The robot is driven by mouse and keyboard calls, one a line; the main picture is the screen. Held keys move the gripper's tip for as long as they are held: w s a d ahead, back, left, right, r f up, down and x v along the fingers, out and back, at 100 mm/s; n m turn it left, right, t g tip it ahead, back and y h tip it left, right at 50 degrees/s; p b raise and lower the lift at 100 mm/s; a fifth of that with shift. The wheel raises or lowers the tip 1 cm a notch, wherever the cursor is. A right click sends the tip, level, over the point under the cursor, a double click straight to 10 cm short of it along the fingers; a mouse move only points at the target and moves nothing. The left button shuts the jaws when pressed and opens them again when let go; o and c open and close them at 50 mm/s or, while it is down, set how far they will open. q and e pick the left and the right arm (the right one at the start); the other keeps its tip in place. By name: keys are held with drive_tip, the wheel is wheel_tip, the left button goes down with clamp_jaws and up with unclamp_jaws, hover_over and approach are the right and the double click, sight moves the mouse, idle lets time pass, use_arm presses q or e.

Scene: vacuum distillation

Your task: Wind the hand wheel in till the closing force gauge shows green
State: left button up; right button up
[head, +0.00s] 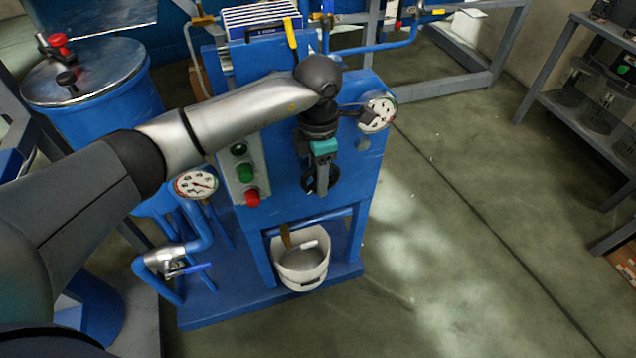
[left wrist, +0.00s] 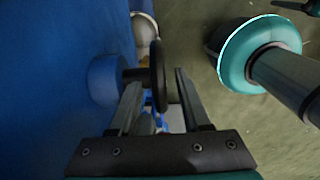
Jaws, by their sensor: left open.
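The black hand wheel (left wrist: 158,75) stands out from a blue hub (left wrist: 103,80) on the machine's front. In the left wrist view it is seen edge-on, between my fingers. My left gripper (left wrist: 158,98) is open, with one finger on each side of the wheel's rim; I cannot tell whether either touches it. In the head view my left gripper (head: 321,178) covers much of the wheel. A round white gauge (head: 378,114) with coloured marks sits at the panel's upper right, partly covered by my wrist; its reading is too small to tell. My right gripper is not in view.
A second dial gauge (head: 196,184) and a green and red button box (head: 244,172) are left of the wheel. A white bucket (head: 301,268) stands below. A blue drum (head: 95,100) is at the left, grey shelving (head: 560,80) at the right. The floor between is clear.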

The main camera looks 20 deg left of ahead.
use_arm(q)
drive_tip(key=shift+f, duration=0.9)
clamp_jaws()
